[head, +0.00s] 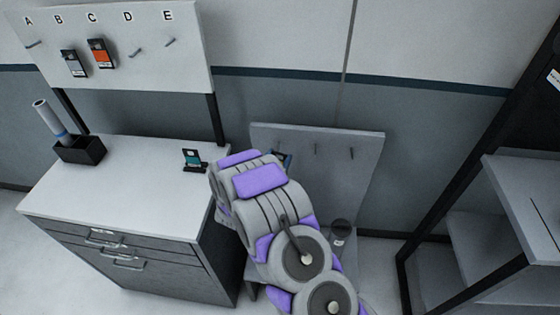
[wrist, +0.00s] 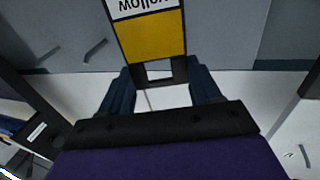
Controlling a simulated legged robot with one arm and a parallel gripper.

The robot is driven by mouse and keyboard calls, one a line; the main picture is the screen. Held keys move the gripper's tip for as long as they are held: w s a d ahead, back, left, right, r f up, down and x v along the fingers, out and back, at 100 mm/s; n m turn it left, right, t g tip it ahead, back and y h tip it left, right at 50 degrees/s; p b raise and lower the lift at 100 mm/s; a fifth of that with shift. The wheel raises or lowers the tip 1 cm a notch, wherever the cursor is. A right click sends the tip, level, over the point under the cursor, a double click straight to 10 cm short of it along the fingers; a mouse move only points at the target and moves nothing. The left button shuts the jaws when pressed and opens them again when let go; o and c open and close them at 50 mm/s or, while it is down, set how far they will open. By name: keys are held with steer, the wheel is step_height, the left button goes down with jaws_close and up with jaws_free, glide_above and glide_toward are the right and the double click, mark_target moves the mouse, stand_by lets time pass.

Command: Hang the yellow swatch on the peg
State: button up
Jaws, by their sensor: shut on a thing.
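In the wrist view the yellow swatch (wrist: 155,38) is a dark-framed card with a yellow field and a white label whose "Yellow" lettering appears upside down. My gripper (wrist: 160,76) is shut on the slotted end of its frame. In the head view my arm hides most of the gripper and swatch; a small dark, bluish bit shows beside the arm, too small to identify. A low grey panel there carries bare pegs (head: 315,150) and (head: 351,153). The wrist view also shows two pegs (wrist: 97,48) on a grey surface, left of the swatch. Which peg is meant cannot be told.
The lettered wall board (head: 150,75) holds a grey-blue swatch (head: 74,63) under B and an orange swatch (head: 102,53) under C; A, D and E are bare. A teal card (head: 192,158) and a black box (head: 80,150) with a roll stand on the cabinet. A shelf (head: 510,225) stands right.

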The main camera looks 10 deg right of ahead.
steer(key=w, duration=0.2)
steer(key=w+d, duration=0.1)
steer(key=shift+w+f, duration=0.35)
steer(key=shift+w, duration=0.05)
steer(key=shift+w+a+f+p, duration=0.15)
steer(key=shift+w+a+p, duration=0.15)
steer(key=shift+a, duration=0.35)
steer(key=shift+w+d, duration=0.1)
steer(key=shift+d, duration=0.55)
steer(key=shift+a, duration=0.15)
